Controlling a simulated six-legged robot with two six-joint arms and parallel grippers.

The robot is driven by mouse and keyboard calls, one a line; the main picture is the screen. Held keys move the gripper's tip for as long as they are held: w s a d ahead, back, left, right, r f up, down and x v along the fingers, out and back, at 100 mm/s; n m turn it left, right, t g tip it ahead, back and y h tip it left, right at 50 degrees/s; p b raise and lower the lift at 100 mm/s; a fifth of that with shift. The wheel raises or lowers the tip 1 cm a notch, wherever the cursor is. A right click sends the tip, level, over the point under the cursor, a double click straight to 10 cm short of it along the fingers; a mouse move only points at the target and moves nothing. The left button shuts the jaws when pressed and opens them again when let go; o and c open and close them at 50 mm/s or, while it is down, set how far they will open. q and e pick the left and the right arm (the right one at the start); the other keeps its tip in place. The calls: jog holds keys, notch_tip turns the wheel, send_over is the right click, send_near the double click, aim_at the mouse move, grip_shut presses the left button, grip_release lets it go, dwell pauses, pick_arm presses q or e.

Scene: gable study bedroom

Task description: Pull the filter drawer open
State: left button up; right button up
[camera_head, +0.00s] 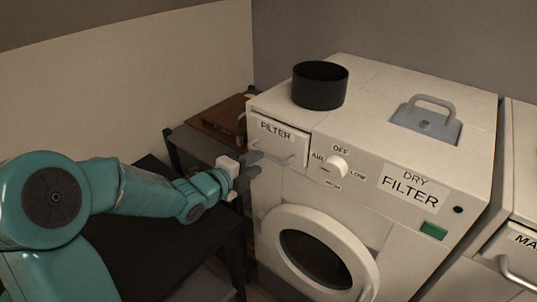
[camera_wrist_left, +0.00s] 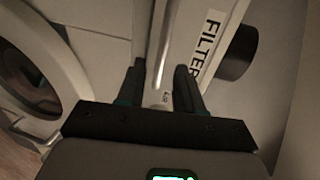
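The filter drawer (camera_head: 264,142) is at the upper left of the white dryer's front. It has a FILTER label and a pale bar handle (camera_head: 283,160), and its front looks about flush with the dryer. My left gripper (camera_head: 253,165) is at the handle's left end, in front of the drawer. In the left wrist view the gripper's two dark fingers (camera_wrist_left: 162,86) are apart. A pale bar, which looks like the handle, runs between them; I cannot tell whether they touch it. The FILTER label (camera_wrist_left: 207,46) lies right of the fingers. My right gripper is not in view.
The dryer (camera_head: 405,185) has a dial (camera_head: 336,165) and a round door (camera_head: 365,255) below the drawer. A black pot (camera_head: 320,87) stands on top. A dark table (camera_head: 160,240) is under my left arm. Another white machine (camera_head: 522,215) stands at the right.

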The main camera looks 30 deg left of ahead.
aim_at(268, 156)
pick_arm(q)
jog(key=p+x, duration=0.1)
jog(key=x, duration=0.5)
jog(key=shift+d, duration=0.1)
jog(key=shift+s+r, duration=0.1)
grip_shut()
